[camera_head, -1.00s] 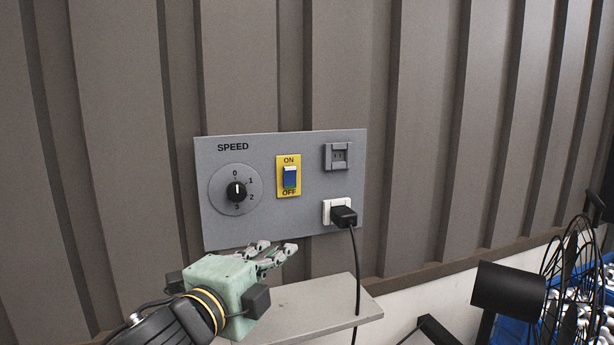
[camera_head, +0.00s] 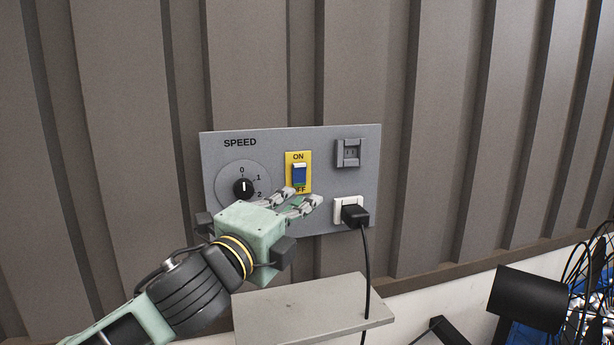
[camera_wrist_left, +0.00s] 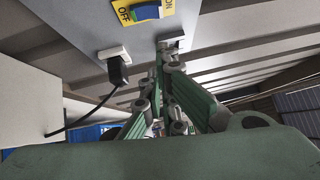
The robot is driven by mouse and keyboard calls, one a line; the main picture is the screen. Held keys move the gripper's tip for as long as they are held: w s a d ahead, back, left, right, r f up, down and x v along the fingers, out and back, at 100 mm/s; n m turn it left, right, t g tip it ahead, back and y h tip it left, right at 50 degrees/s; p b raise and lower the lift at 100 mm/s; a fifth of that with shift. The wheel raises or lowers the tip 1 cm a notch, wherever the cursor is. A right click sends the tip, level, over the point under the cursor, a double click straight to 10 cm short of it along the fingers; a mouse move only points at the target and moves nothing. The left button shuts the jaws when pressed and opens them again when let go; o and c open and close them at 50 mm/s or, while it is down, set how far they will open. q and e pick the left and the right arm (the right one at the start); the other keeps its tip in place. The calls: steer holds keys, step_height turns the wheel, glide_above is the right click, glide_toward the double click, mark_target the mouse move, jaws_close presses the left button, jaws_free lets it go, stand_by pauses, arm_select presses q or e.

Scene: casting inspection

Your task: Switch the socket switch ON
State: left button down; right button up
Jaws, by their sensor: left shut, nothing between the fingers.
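The socket switch (camera_head: 299,175) is a blue rocker on a yellow plate marked ON at the top and OFF at the bottom. It sits in the middle of a grey panel (camera_head: 325,146). Whether the fingers touch the panel cannot be told. The gripper also shows in the left wrist view (camera_wrist_left: 168,55). My right gripper is not in view.
A speed dial (camera_head: 243,187) is left of the switch. An empty grey socket (camera_head: 348,153) is at upper right. A black plug (camera_head: 355,215) with a hanging cable sits in a white socket below it. A grey shelf (camera_head: 315,305) juts out under the panel.

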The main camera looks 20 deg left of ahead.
mark_target(299, 175)
arm_select(q)
steer(key=w+a+r+p, duration=0.1)
steer(key=w+p, duration=0.2)
steer(key=w, duration=0.6)
steer(key=shift+w, duration=0.15)
